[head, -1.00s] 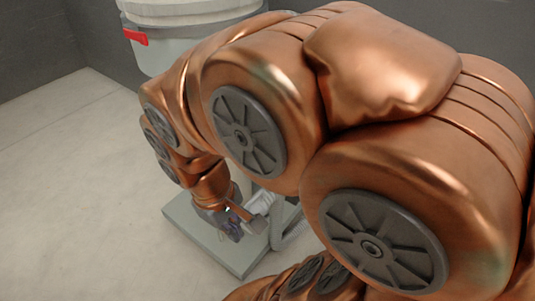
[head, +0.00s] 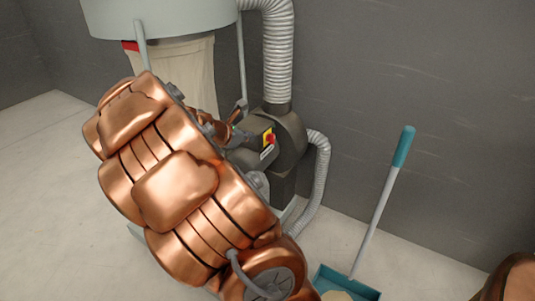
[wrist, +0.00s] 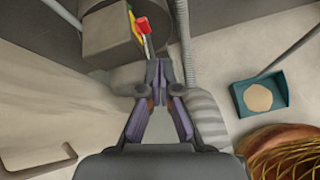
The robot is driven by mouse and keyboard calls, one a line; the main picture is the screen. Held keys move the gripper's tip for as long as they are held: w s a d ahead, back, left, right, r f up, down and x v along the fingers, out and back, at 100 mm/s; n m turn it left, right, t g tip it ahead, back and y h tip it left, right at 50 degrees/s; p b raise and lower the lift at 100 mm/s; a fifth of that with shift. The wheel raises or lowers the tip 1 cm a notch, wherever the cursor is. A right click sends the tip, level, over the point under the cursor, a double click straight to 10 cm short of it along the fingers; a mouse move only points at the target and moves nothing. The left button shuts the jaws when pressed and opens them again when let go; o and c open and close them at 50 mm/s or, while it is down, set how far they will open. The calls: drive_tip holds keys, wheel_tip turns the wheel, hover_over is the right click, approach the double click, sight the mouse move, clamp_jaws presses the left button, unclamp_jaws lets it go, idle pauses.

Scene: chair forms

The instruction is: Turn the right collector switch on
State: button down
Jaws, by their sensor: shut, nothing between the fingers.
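The dust collector has a dark grey motor housing (head: 287,135) with a switch on its side. The switch has a yellow plate (head: 266,132) and a red part (head: 271,140). In the wrist view the red part (wrist: 142,24) is just beyond and slightly left of my fingertips. My gripper (wrist: 162,66) is shut and empty, with its fingertips together. A small gap seems to show between the tips and the red part; I cannot tell if they touch. In the head view my arm covers part of the collector and the gripper is hard to make out.
A grey hose (head: 277,45) rises from the housing and a thinner hose (head: 319,170) curves down its right side. A teal dustpan (head: 372,291) with a long handle (head: 376,220) stands right. The dark wall (head: 450,110) is behind. Floor on the left is clear.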

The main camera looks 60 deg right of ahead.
drive_tip(key=w+d+f+n+b, duration=0.2)
drive_tip(key=w+d+f+n, duration=0.1)
drive_tip(key=f, duration=0.3)
drive_tip(key=b, duration=0.3)
approach(271, 138)
drive_tip(key=shift+t, duration=0.3)
drive_tip(key=f, duration=0.1)
drive_tip(key=d+f, duration=0.1)
drive_tip(key=f, duration=0.1)
drive_tip(key=shift+s+d+f, duration=0.2)
drive_tip(key=shift+s+f, duration=0.15)
drive_tip(key=d+b, duration=0.1)
drive_tip(key=d, duration=0.2)
drive_tip(key=shift+w+f, duration=0.1)
drive_tip(key=shift+d+n, duration=0.3)
drive_tip(key=shift+d, duration=0.3)
drive_tip(key=shift+r+p, duration=0.45)
drive_tip(key=shift+p, duration=0.5)
drive_tip(key=shift+f+p, duration=0.1)
drive_tip(key=shift+p, duration=0.25)
drive_tip(key=shift+d+y+p, duration=0.1)
drive_tip(key=shift+y+p, duration=0.2)
drive_tip(key=shift+p, duration=1.4)
